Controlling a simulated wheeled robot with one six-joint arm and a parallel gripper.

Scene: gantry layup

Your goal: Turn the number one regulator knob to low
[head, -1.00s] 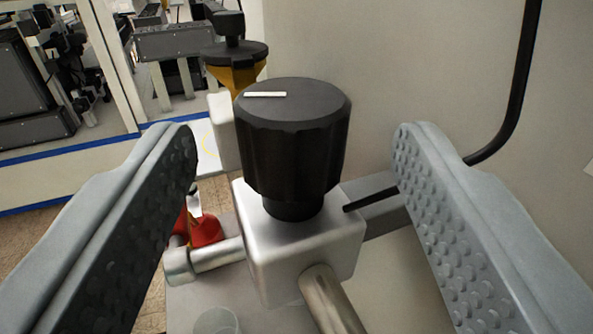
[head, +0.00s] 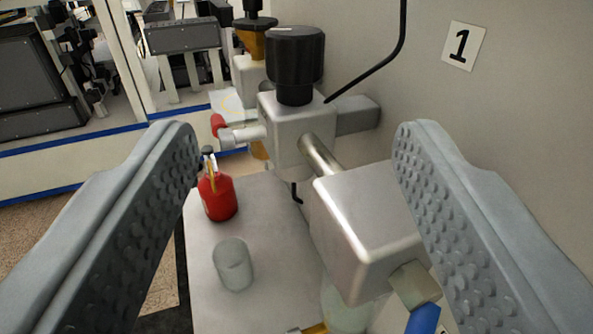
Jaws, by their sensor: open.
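The number one regulator knob (head: 295,62) is a black fluted cylinder standing upright on a silver metal block (head: 292,117). A white mark shows at the far part of its top, seen at a shallow angle. A white label with a black "1" (head: 463,46) is on the wall to the right. My gripper (head: 300,140) is open and empty, its two grey studded fingers at the left and right of the view. The knob is beyond the fingertips, apart from them.
A silver box-shaped fitting (head: 365,232) on a pipe lies between my fingers, close to the right one. A red bottle (head: 217,194) and a clear cup (head: 233,264) stand on the grey shelf (head: 212,308) below. A black cable (head: 385,62) runs up the wall. Another black-topped yellow fitting (head: 255,42) stands behind.

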